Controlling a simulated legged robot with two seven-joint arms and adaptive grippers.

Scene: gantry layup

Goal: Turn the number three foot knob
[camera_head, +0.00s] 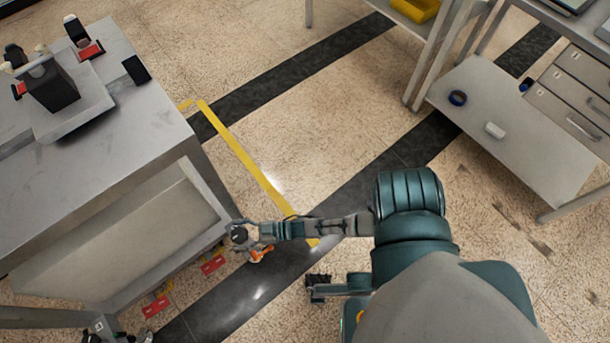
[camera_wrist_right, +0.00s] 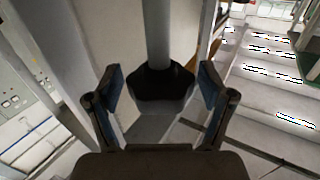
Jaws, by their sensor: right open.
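A steel table (camera_head: 95,150) fills the left of the head view. My right gripper (camera_head: 240,235) is low beside the foot of its near right leg, and the foot is mostly hidden by the gripper there. In the right wrist view my right gripper (camera_wrist_right: 165,110) is open. A dark, faceted foot knob (camera_wrist_right: 160,84) under a grey post (camera_wrist_right: 157,30) shows between and just beyond its fingers. I cannot tell whether the fingers touch it. No number is readable on the knob.
Red tags (camera_head: 213,265) and (camera_head: 157,306) lie along the table's lower edge. An orange item (camera_head: 261,253) is beside the right gripper. A yellow floor line (camera_head: 245,157) runs nearby. A shelf unit (camera_head: 510,130) stands at the upper right, with open floor between.

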